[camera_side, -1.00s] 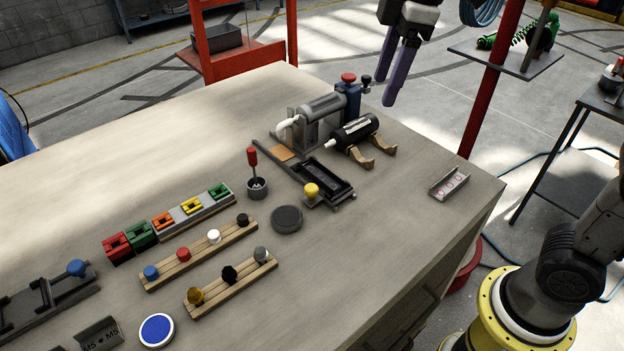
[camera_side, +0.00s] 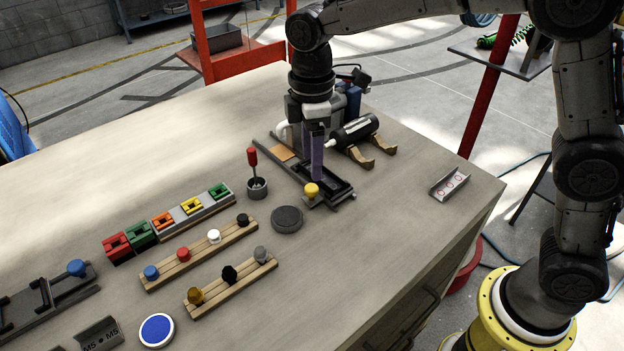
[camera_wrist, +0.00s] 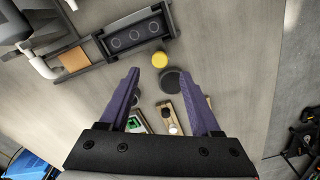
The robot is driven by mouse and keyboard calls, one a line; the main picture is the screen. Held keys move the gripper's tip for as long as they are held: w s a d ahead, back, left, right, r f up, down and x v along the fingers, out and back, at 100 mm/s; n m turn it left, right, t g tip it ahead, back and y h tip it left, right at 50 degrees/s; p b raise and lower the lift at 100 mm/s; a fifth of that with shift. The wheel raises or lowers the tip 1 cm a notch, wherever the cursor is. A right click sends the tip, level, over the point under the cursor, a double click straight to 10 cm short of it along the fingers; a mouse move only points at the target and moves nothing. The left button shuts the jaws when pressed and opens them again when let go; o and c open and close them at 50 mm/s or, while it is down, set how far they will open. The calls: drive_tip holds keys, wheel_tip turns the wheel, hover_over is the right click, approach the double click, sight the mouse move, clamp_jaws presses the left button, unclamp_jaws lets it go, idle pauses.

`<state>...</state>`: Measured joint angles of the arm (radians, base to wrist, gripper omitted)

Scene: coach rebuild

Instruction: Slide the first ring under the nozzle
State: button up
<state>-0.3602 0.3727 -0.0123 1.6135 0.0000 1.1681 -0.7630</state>
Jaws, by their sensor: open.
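A dark sliding tray (camera_side: 333,182) sits in a grey rail fixture on the bench. The wrist view shows three ring outlines in the tray (camera_wrist: 151,27). A yellow knob (camera_side: 311,190) is at its near end; it also shows in the wrist view (camera_wrist: 159,60). A white bent nozzle (camera_wrist: 40,66) stands by a tan pad (camera_wrist: 74,59) on the rail; in the side view the nozzle (camera_side: 281,131) is partly behind my arm. My gripper (camera_side: 317,177) points down, open and empty, just behind the knob in the side view. Its purple fingertips (camera_wrist: 160,67) flank the knob; height above it is unclear.
A black cylinder (camera_side: 355,131) on wooden cradles stands right of my gripper. A red-handled tool in a cup (camera_side: 256,187) and a dark round puck (camera_side: 287,219) are nearby. Wooden peg strips (camera_side: 230,283) lie in front. A small tray (camera_side: 437,194) with pink rings sits at right.

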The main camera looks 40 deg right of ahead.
sight(312, 187)
wheel_tip(312, 187, down, 6)
drive_tip(key=shift+f, duration=0.15)
idle(0.3)
clamp_jaws()
idle(1.3)
